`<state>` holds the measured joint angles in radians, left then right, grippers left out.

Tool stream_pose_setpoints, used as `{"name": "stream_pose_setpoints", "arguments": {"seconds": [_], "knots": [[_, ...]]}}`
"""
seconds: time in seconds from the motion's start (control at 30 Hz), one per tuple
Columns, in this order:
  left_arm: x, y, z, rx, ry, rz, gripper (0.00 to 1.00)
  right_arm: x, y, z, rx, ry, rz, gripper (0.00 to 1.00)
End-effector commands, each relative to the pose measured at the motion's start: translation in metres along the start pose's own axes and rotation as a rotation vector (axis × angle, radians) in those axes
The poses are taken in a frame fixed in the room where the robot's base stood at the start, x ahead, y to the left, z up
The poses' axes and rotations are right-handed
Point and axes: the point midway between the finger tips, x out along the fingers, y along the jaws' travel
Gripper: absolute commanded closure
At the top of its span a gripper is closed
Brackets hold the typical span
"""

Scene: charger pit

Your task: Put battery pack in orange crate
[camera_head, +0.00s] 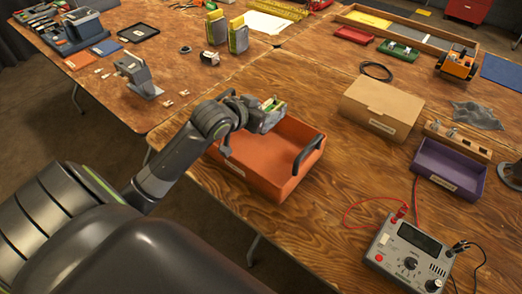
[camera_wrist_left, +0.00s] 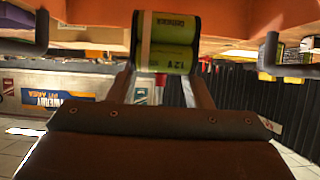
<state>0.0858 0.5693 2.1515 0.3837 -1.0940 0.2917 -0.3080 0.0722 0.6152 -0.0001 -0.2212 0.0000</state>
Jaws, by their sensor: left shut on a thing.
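The orange crate (camera_head: 240,177) stands on the near wooden table, with a dark handle at its right end. My left gripper (camera_head: 268,113) is over the crate's far side and is shut on the battery pack (camera_head: 274,104). My arm hides part of the crate's inside. How high the pack is above the crate floor I cannot tell. My right gripper is not in view.
A cardboard box (camera_head: 382,104) and a purple bin (camera_head: 450,168) stand right of the crate. A grey meter (camera_head: 410,255) with red and black leads lies at the front right. A black cable loop (camera_head: 376,71) lies behind. Bare table separates crate and box.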

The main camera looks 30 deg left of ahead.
Motion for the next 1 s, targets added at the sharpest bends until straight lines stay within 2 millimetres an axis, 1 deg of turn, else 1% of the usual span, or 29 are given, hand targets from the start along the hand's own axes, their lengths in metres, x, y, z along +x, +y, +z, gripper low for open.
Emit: {"name": "stream_pose_setpoints", "arguments": {"seconds": [0.1, 0.23, 0.3, 0.53, 0.7, 0.77, 1.0], "knots": [[0.01, 0.0, 0.02, -0.004, 0.001, 0.002, 1.0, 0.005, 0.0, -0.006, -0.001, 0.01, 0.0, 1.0], [0.021, 0.0, 0.039, -0.003, 0.001, 0.002, 1.0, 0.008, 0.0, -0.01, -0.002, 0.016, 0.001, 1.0], [0.024, 0.0, 0.046, -0.001, 0.002, 0.001, 1.0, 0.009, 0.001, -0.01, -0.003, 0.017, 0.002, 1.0], [0.032, 0.0, 0.059, 0.0, 0.003, 0.0, 1.0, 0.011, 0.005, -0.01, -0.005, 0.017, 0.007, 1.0], [0.043, 0.0, 0.08, -0.001, 0.002, 0.001, 1.0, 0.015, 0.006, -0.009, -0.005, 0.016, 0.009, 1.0], [0.045, 0.001, 0.084, -0.001, 0.003, 0.001, 1.0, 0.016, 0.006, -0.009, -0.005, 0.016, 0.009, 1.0], [0.045, 0.001, 0.083, 0.001, 0.005, 0.001, 1.0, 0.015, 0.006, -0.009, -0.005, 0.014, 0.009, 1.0]]}}
